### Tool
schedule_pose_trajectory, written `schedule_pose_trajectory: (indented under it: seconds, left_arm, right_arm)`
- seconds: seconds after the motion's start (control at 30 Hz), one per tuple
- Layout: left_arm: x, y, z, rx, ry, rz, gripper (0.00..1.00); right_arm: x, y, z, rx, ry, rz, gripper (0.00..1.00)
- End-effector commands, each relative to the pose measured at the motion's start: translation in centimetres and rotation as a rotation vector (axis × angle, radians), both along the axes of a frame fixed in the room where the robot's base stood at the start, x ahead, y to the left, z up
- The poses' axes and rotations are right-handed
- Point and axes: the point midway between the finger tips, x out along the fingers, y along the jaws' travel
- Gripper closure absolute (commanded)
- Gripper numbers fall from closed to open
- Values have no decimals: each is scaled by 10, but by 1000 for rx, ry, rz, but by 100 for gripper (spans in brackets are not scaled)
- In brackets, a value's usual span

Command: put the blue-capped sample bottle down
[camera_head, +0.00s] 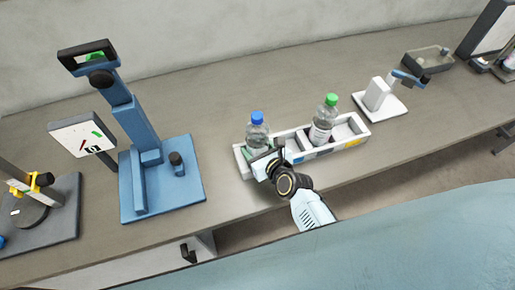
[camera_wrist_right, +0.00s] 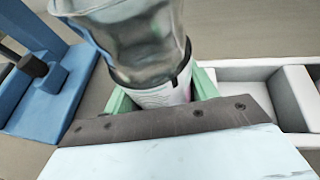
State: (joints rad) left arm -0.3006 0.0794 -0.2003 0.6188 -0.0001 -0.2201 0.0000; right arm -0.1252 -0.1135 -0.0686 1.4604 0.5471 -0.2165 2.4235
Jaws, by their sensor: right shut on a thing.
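The blue-capped sample bottle (camera_head: 257,132) is clear and upright at the left end of a white compartment tray (camera_head: 360,137). My right gripper (camera_head: 262,156) is shut around its lower part. In the right wrist view the bottle (camera_wrist_right: 145,40) stands between the green fingers of the gripper (camera_wrist_right: 160,92), and the tray (camera_wrist_right: 250,72) shows to the right. The bottle's base is hidden, so I cannot tell whether it touches the tray floor. My left gripper is not in view.
A green-capped bottle (camera_head: 323,122) stands in the tray further right. A blue stand (camera_head: 165,182) is on the left, with a small sign panel (camera_head: 82,134) beside it. A white device (camera_head: 378,95) sits beyond the tray's right end. The counter between stand and tray is clear.

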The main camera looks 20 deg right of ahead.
Motion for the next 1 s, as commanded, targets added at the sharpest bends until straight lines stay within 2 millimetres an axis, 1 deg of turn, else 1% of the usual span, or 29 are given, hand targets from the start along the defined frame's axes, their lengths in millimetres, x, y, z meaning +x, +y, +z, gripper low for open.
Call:
schedule_pose_trajectory:
  seconds: [0.1,0.27,0.3,0.43,0.7,0.8,0.87,1.0]
  left_arm:
    - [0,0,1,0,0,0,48]
    - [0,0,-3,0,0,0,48]
    - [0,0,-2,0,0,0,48]
    - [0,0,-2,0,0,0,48]
    - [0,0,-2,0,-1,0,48]
    - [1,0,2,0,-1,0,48]
    - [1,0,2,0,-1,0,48]
    - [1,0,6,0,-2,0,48]
  right_arm:
    - [1,0,3,1,-5,-1,82]
    - [1,0,-2,0,-4,-1,82]
    - [0,0,-3,-1,0,0,38]
    - [0,0,-2,-1,1,1,21]
    - [0,0,-2,-1,1,1,20]
    - [0,0,2,0,0,1,20]
    - [-6,-1,3,1,2,1,20]
    - [-27,-6,12,0,2,0,20]
